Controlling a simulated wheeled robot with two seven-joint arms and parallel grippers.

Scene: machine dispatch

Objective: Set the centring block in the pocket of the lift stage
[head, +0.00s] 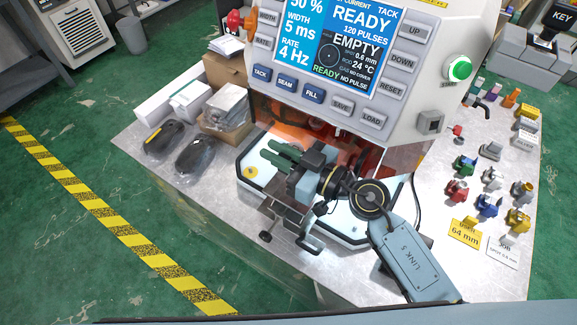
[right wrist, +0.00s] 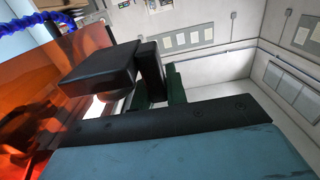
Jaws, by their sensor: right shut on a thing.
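My right gripper (head: 293,165) is at the front of the machine's chamber, pointing left, over the white machine bed (head: 340,221). It is shut on a dark green piece (head: 283,157), which I take for the centring block. The green piece also shows partly in the right wrist view (right wrist: 176,84), behind black gripper parts. The gripper hides much of the bed, and I cannot make out the lift stage's pocket. I cannot tell whether the green piece touches anything beneath it. My left gripper is not in view.
The machine's control panel (head: 345,50) overhangs the chamber closely. An orange shield (right wrist: 95,50) is at left in the wrist view. Bagged dark items (head: 195,157) and boxes are left of the machine. Several coloured parts (head: 487,205) stand on the table at right.

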